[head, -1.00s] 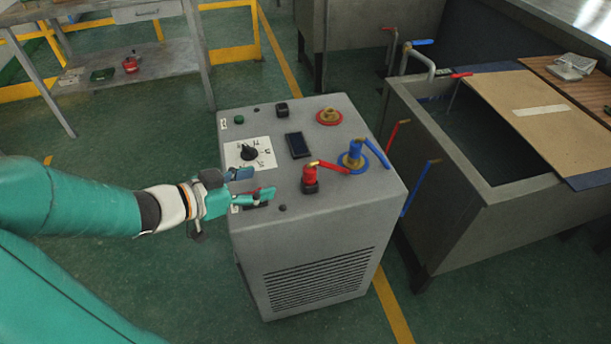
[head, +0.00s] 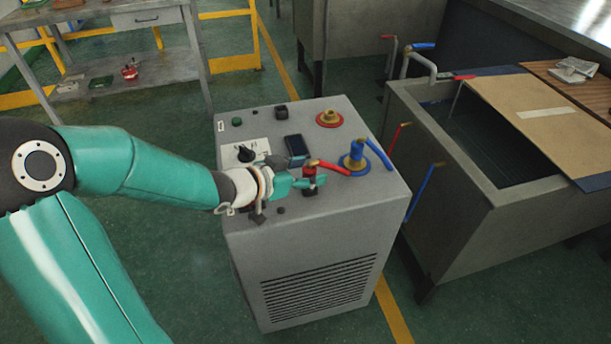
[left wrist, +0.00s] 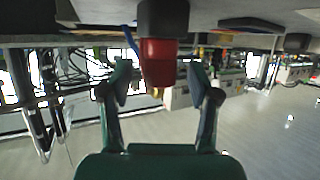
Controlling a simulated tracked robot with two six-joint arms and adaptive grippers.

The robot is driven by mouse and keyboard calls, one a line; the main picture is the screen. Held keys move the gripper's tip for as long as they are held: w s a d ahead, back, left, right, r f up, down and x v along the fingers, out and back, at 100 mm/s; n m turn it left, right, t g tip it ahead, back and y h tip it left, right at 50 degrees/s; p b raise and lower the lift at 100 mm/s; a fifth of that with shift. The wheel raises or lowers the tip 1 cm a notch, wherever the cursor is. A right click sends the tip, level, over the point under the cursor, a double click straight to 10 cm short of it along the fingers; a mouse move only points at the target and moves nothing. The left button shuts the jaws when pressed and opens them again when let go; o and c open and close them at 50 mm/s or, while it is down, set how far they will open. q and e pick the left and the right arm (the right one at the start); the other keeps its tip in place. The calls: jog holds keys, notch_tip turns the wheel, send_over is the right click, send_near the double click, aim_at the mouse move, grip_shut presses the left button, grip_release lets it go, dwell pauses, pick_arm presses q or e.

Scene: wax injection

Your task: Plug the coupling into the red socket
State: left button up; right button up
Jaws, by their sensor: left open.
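The red coupling (head: 310,177) stands upright on a dark holder on top of the grey machine, with a red hose running to the right. My left gripper (head: 304,174) is at the coupling, with its fingers on either side. In the left wrist view, where the scene appears upside down, the red coupling (left wrist: 158,62) sits between the spread fingers of my gripper (left wrist: 158,82), with gaps on both sides. The red socket (head: 329,117), a brass fitting in a red ring, is bare at the machine's back right. My right gripper is not in view.
A blue coupling (head: 355,157) with a blue hose sits in the blue-ringed place right of the red one. A dark display (head: 296,145) and a knob (head: 246,154) are nearby. An open tank (head: 470,170) stands to the right of the machine (head: 315,235).

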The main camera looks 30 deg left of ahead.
pick_arm(q)
jog(key=shift+w+d+f, duration=0.1)
jog(key=shift+w+f, duration=0.1)
jog(key=shift+w, duration=0.2)
jog(key=shift+c, duration=0.2)
grip_shut()
jog(key=shift+r, duration=0.1)
